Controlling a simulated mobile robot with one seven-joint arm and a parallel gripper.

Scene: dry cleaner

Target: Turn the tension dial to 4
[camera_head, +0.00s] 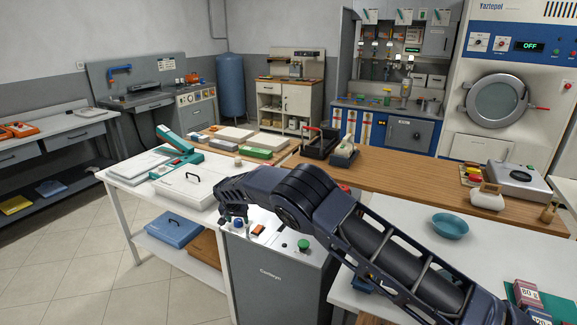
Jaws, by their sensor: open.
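My arm reaches in from the lower right, and my gripper (233,215) points down over the top panel of a grey cabinet (275,285). A small blue-topped knob (238,225) stands on that panel just under the gripper. I cannot tell whether the fingers touch it. It may be the tension dial, but no scale or number is readable. My gripper is open, with its fingers small and dark. An orange switch (258,230) and a green button (304,245) sit to the right on the same panel.
A white case (187,187) and a green-handled device (176,146) lie on the white table left of the cabinet. A teal bowl (450,226) stands on the white table to the right, beyond my arm. A wooden counter (400,172) runs behind. Floor at left is clear.

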